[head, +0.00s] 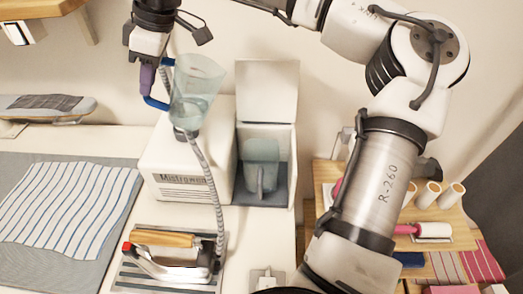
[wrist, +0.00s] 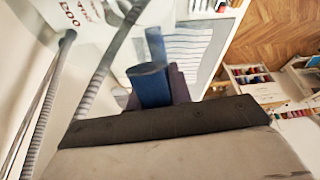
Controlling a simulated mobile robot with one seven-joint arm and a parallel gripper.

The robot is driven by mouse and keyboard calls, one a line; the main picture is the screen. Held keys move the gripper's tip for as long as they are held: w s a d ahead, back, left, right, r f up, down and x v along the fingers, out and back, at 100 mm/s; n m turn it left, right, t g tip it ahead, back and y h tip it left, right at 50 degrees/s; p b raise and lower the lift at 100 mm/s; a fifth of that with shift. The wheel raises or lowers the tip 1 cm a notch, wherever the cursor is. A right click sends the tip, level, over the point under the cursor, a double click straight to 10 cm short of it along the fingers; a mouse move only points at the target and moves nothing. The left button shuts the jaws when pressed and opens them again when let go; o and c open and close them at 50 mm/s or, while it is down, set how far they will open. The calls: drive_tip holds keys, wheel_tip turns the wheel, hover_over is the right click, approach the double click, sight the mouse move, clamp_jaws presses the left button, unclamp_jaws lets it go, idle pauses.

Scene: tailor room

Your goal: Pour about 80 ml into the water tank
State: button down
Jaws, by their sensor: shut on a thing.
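A clear measuring jug (head: 198,85) with a blue handle hangs over the left part of the white steam station (head: 185,165). It looks nearly upright, with what looks like water in its lower part. My gripper (head: 148,80) is shut on the jug's handle. In the wrist view, the blue handle (wrist: 150,85) stands between my purple fingers (wrist: 180,85), and clear jug wall with red markings shows at the upper left. The translucent water tank (head: 262,168) sits in the station's right bay, right of and below the jug. Its level cannot be read.
The bay's white lid (head: 266,92) stands open behind the tank. A grey hose (head: 208,180) rises in front of the station from the iron (head: 165,262) on its rest. Striped cloth (head: 60,205) lies at left. A wooden shelf (head: 440,240) with spools is at right.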

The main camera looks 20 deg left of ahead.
sight(182, 61)
drive_tip(key=d+y, duration=0.1)
drive_tip(key=w+d+r+g+y, duration=0.1)
drive_tip(key=d+y, duration=0.2)
drive_tip(key=shift+w+d+r+g, duration=0.1)
drive_tip(key=shift+w+r+g, duration=0.1)
drive_tip(key=shift+r+g, duration=0.15)
drive_tip(key=shift+w+d+r+g+y, duration=0.2)
drive_tip(key=shift+d+y, duration=0.2)
drive_tip(key=shift+y, duration=0.15)
drive_tip(key=shift+w+d+r+g+y, duration=0.15)
drive_tip(key=shift+d+y, duration=0.25)
drive_tip(key=shift+y, duration=0.2)
drive_tip(key=shift+w+d+r+g+y, duration=0.1)
drive_tip(key=shift+d+g+y, duration=0.1)
drive_tip(key=shift+d+y, duration=0.3)
drive_tip(key=shift+w+d+y, duration=0.1)
drive_tip(key=shift+y, duration=0.15)
drive_tip(key=shift+w+d+f+g+y, duration=0.15)
drive_tip(key=shift+d+f+g+y, duration=0.15)
drive_tip(key=shift+d+f+y, duration=0.25)
drive_tip(key=shift+w+d+f+y, duration=0.1)
drive_tip(key=shift+d+f+y, duration=0.05)
drive_tip(key=shift+d+y, duration=0.1)
